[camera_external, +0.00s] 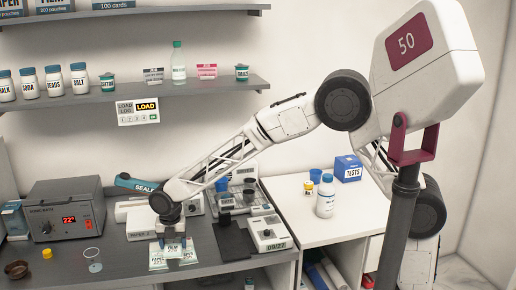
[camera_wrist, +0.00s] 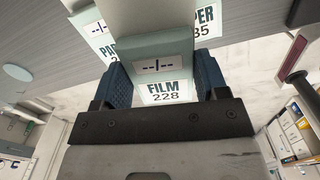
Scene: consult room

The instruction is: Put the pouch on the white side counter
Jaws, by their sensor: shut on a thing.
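My gripper (camera_external: 173,240) points down over the grey bench at the left of the external view. Its blue fingers are shut on a pale pouch labelled FILM 228 (camera_wrist: 163,91), which lies between them in the wrist view. The same film pouch (camera_external: 174,251) shows small in the external view. Other pale pouches with PAPER labels (camera_wrist: 207,20) lie close beside it; I cannot tell whether they touch it. The white side counter (camera_external: 290,206) stands right of the bench, and its front left part is bare.
A white device (camera_external: 268,234) and a black stand (camera_external: 233,240) lie between my gripper and the counter.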

